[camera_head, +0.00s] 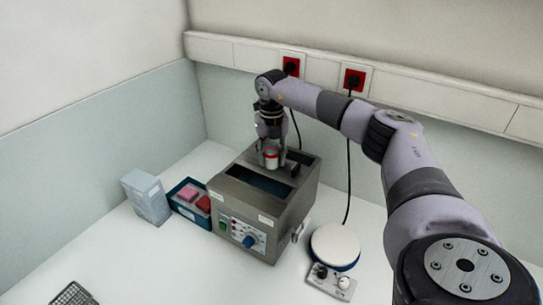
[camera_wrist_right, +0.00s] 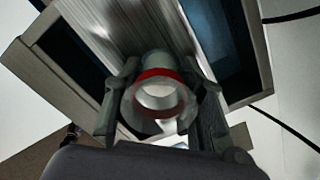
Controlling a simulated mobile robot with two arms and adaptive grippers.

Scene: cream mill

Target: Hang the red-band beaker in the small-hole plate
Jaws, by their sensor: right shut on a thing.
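The red-band beaker (camera_head: 271,154) is a clear, open-topped vessel with a red band near its rim. My right gripper (camera_head: 270,160) is shut on it from above, with one finger on each side; the wrist view also shows the beaker (camera_wrist_right: 160,74) between the fingers. They are over the top of a grey metal water bath (camera_head: 240,199). In the wrist view a brushed metal strip (camera_wrist_right: 120,32) lies behind the beaker, between two dark openings. The small-hole plate cannot be told apart clearly, and the beaker's lower end is hidden. My left gripper is not in view.
Left of the bath are a blue tray (camera_head: 187,213) with pink and red items and a pale box (camera_head: 145,196). A round white-topped stirrer (camera_head: 335,247) stands to its right. A wire basket (camera_head: 73,295) is at the lower left.

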